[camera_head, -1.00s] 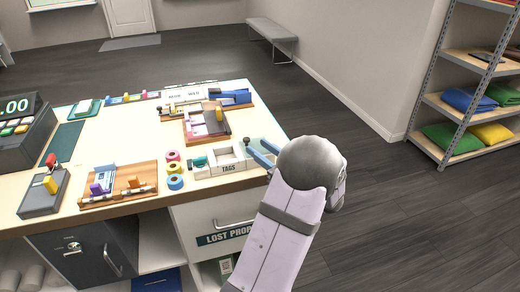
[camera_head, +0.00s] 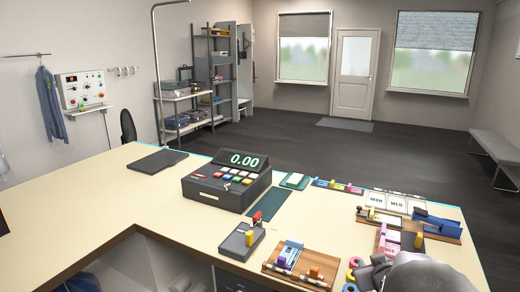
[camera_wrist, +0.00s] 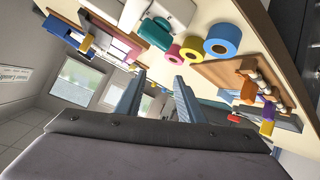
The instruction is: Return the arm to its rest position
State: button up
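My gripper (camera_wrist: 158,98) shows in the wrist view with its two blue-grey fingers apart and nothing between them. The wrist view is tilted, with the counter's items across its top and the room's windows at the left. In the head view my arm's rounded grey joint is at the bottom right edge, and my gripper cannot be made out there. No object is seen in its hold.
The pale counter (camera_head: 110,195) carries a cash register (camera_head: 228,185), a wooden board (camera_head: 303,262), a card reader (camera_head: 242,240) and tape rolls (camera_wrist: 222,40). A rail with hanging garment (camera_head: 52,105) is at far left. The counter's left part is mostly clear.

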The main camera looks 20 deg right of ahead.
jog(key=a, duration=0.3)
jog(key=a+f+g+y, duration=0.1)
jog(key=a, duration=0.2)
jog(key=a+f+g, duration=0.1)
jog(key=a, duration=0.2)
jog(key=shift+w+a+f+p, duration=0.1)
jog(key=shift+w+a+p, duration=0.05)
jog(key=shift+a+p, duration=0.2)
jog(key=s+a+f+n+g+y, duration=0.1)
jog(key=s+a+f+g+y, duration=0.1)
jog(key=s+a, duration=0.6)
jog(key=s+a+f+n+g+y, duration=0.1)
jog(key=s+a+f+g+y, duration=0.2)
jog(key=s+a, duration=0.6)
jog(key=a+f+g, duration=0.2)
jog(key=a+g, duration=0.1)
jog(key=a, duration=0.5)
jog(key=shift+s+a, duration=0.15)
jog(key=shift+a, duration=0.25)
